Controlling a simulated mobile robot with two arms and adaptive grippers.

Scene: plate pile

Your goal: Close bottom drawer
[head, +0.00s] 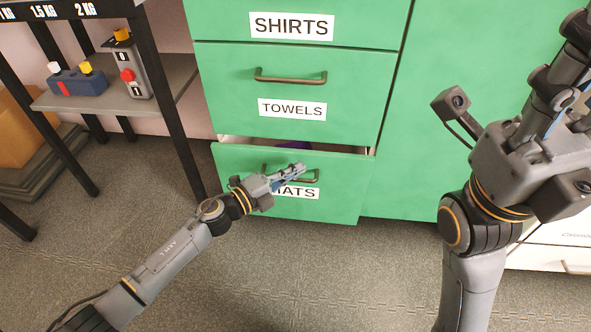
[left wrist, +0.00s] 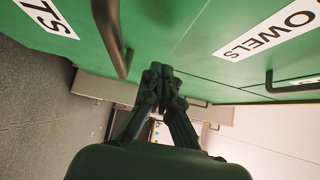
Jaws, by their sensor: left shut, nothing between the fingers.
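The bottom drawer (head: 335,190), green and labelled as hats with its first letter hidden, is a little open in the head view. A dark gap shows along its top, with something purple inside. Its handle (head: 312,177) is partly behind my left gripper (head: 287,178), which is shut and empty in front of the drawer face. In the left wrist view the handle (left wrist: 112,38) stands beside the shut fingers (left wrist: 160,75); I cannot tell whether they touch. My right arm is at the right of the head view, with its fingertips not visible.
The towels drawer (head: 290,92) and shirts drawer (head: 290,8) above are shut. A black-framed rack (head: 165,90) with a grey shelf stands left of the cabinet. A white drawer unit (head: 550,258) is at the lower right. The floor in front is clear.

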